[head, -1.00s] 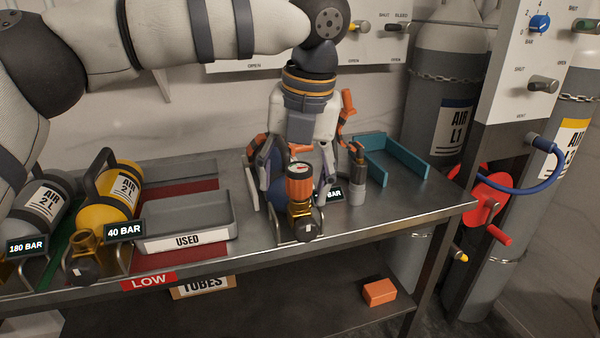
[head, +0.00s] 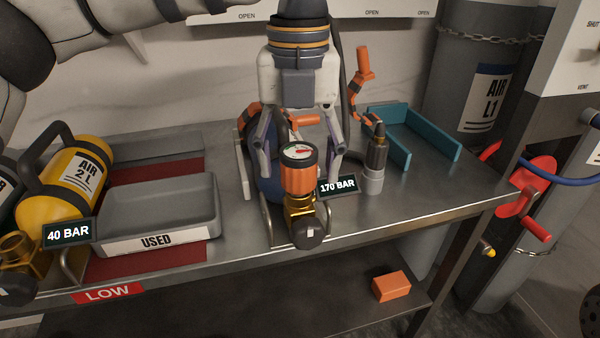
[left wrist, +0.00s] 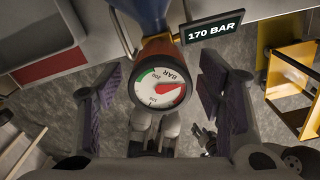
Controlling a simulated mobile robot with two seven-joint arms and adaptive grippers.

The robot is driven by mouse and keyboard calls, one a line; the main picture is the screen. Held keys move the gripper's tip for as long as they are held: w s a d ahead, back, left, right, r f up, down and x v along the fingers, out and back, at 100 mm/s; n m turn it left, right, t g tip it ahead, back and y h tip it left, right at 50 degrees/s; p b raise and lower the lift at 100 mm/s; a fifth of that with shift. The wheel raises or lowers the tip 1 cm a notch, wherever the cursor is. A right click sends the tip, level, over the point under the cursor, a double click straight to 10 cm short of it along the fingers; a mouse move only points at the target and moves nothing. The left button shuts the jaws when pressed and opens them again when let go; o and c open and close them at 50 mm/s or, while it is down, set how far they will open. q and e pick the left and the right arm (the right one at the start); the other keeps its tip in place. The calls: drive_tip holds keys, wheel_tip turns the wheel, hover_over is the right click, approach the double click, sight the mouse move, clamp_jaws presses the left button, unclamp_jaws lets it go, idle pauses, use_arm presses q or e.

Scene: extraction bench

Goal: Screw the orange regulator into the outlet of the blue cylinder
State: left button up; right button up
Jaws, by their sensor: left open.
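The orange regulator (head: 298,180), with a round gauge on top, stands upright at the brass outlet (head: 300,205) of the blue cylinder (head: 265,187). Whether its thread is fully seated cannot be told. A dark valve knob (head: 308,232) faces the bench front. The cylinder is mostly hidden behind the regulator and my gripper. My left gripper (head: 300,165) points down over it, open, with a finger on each side of the regulator. In the left wrist view the gauge (left wrist: 159,88) lies between the pads of my left gripper (left wrist: 160,95), with a gap on both sides.
A 170 BAR sign (head: 338,185) and a grey holder with a dark fitting (head: 374,180) stand just right. Behind them is a teal open tray (head: 435,143). Left are the USED tray (head: 160,222) and a yellow cylinder (head: 60,185). An orange block (head: 391,286) lies on the lower shelf.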

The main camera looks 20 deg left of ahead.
use_arm(q)
drive_tip(key=shift+f, duration=0.4)
